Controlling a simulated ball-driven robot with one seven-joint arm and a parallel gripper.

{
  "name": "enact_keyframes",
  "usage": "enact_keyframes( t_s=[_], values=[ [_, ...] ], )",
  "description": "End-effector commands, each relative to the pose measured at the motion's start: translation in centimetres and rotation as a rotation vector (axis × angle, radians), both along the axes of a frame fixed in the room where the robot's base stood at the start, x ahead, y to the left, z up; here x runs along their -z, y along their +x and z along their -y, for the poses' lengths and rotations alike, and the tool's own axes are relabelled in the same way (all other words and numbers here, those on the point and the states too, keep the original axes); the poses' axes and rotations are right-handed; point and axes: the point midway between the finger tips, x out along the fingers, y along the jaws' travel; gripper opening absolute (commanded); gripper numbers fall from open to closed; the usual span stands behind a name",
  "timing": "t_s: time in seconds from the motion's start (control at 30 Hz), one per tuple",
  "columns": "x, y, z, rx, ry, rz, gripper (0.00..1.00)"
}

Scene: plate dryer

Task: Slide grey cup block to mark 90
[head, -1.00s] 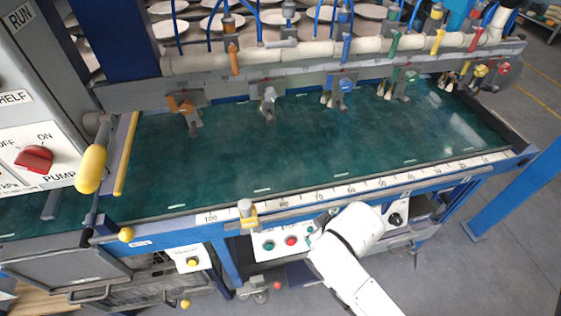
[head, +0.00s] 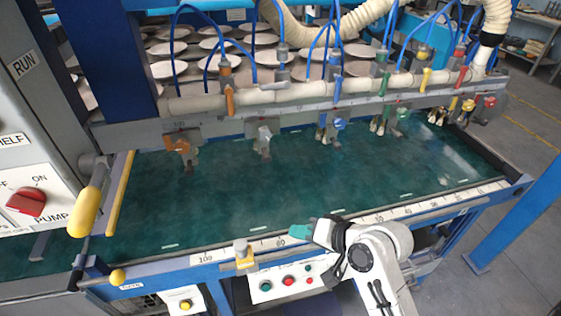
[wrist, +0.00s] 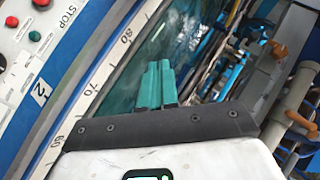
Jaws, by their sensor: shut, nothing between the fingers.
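The grey cup block (head: 264,140) hangs from the long rail at the back of the green bed, between the orange block (head: 182,145) and the blue block (head: 330,130). The numbered white scale (head: 375,217) runs along the front edge. The 100 mark is readable near its left end; the 90 mark is not clearly readable. My gripper (head: 300,231) has teal fingers, shut and empty, over the front edge of the bed, well in front of the grey block. In the wrist view the shut fingers (wrist: 157,85) point over the green surface.
A yellow slider with a grey knob (head: 243,255) stands on the front rail just right of 100. A yellow-handled lever (head: 88,205) is at the left. Green, yellow and red blocks hang further right. Blue hoses loop above the rail. The green bed (head: 230,195) is clear.

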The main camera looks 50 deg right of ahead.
Motion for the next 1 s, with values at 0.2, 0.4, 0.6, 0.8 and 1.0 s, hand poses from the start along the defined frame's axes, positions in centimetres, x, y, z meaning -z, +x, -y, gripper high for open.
enact_keyframes(
  t_s=[0.2,0.4,0.6,0.8,1.0],
  values=[
    [-7.7,0.2,7.8,0.313,0.249,0.381,0.00],
    [-9.9,-0.1,9.8,0.380,0.324,0.489,0.00],
    [-9.8,2.3,10.2,0.378,0.323,0.488,0.00],
    [-9.4,6.2,11.0,0.377,0.322,0.488,0.00],
    [-8.9,9.9,11.7,0.377,0.320,0.486,0.00]
  ],
)
